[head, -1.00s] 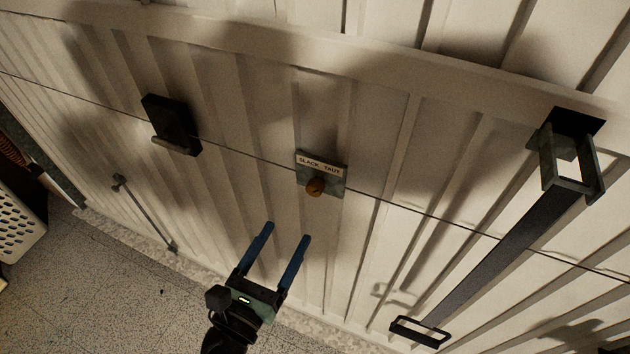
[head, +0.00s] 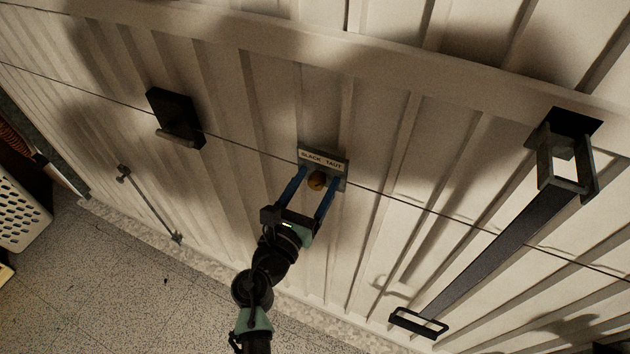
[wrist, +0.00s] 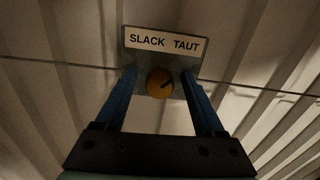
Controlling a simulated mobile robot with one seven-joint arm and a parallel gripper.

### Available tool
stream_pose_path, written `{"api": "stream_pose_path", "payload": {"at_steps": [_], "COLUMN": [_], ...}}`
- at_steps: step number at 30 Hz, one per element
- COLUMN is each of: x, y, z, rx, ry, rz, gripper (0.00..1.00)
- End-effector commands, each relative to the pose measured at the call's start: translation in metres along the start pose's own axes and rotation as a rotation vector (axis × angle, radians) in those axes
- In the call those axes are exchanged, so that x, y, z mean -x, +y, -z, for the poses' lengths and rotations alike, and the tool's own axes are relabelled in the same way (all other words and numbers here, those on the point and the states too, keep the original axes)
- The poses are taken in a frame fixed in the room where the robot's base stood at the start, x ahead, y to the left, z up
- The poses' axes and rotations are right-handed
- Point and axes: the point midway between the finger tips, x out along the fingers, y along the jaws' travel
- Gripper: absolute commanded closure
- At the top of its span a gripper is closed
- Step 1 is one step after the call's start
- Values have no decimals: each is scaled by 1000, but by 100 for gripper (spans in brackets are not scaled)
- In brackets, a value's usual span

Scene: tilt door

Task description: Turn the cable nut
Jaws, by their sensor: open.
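The cable nut (head: 316,180) is a small round orange-brown knob on a grey plate below a label (head: 321,160) reading SLACK and TAUT. In the wrist view the nut (wrist: 160,83) shows a dark mark pointing to the upper right. My gripper (head: 318,182) is open, its two blue fingers reaching up to the plate with one on each side of the nut. In the wrist view a gap shows between each finger and the nut. A thin dark cable (head: 250,147) runs across the door panel at the plate. Whether the fingertips touch the plate I cannot tell.
A black bracket (head: 173,115) sits on the panel to the left. A long dark arm (head: 500,250) with a handle loop (head: 418,322) hangs at the right. A thin rod (head: 150,203) is at the lower left. A white perforated crate (head: 22,212) stands on the speckled floor.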

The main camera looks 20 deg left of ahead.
Motion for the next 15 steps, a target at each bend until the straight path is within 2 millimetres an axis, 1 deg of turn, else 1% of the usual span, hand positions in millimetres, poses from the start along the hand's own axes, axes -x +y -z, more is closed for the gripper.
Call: {"api": "stream_pose_path", "payload": {"at_steps": [1,2,3,5,6,8,9,13,15], "x": [0,0,0,0,0,0,0,0,0], "y": [0,0,0,0,0,0,0,0,0], "z": [0,0,0,0,0,0,0,0,0], "rx": [0,0,0,0,0,0,0,0,0], "ry": [0,0,0,0,0,0,0,0,0], "rz": [0,0,0,0,0,0,0,0,0], "gripper": [29,33,40,51,58,69,76,99,100]}}
